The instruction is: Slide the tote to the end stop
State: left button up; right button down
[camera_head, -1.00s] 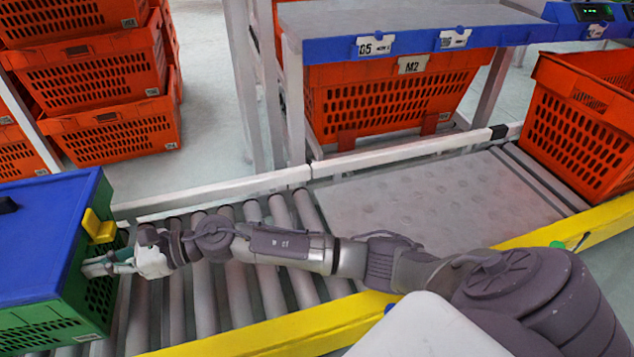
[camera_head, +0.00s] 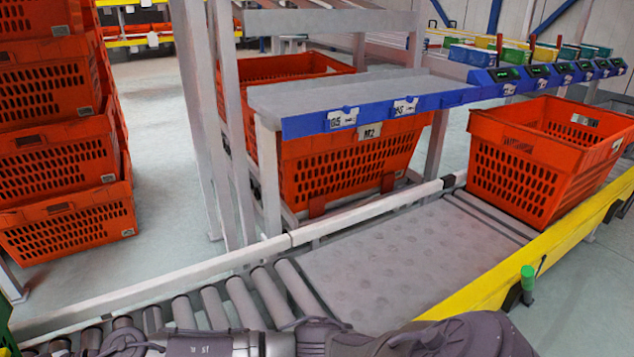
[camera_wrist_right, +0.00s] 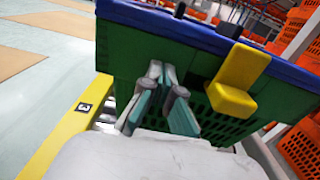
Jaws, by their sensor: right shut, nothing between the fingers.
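The green tote with a blue lid shows in the right wrist view (camera_wrist_right: 125,50), with a yellow clip (camera_wrist_right: 237,80) on its near side. In the head view only a green sliver (camera_head: 4,335) shows at the lower left edge. My right gripper (camera_wrist_right: 162,72) is shut and empty, its fingertips at the tote's green wall; I cannot tell whether they touch. My right arm lies along the bottom of the head view, and its gripper is out of that picture. My left gripper is not in view. I cannot identify an end stop for certain.
The roller conveyor (camera_head: 245,300) leads right to a flat grey plate (camera_head: 400,262), which is clear. An orange tote (camera_head: 520,185) stands beyond it. A white rail (camera_head: 180,281) and a yellow rail (camera_head: 500,287) border the conveyor. Stacked orange totes (camera_head: 55,165) stand at the left.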

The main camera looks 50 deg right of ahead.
jog(key=b+x, duration=0.1)
jog(key=x, duration=0.6)
jog(key=shift+a+b, duration=0.35)
jog(key=shift+b, duration=0.05)
jog(key=shift+r, duration=0.1)
jog(key=shift+s, duration=0.1)
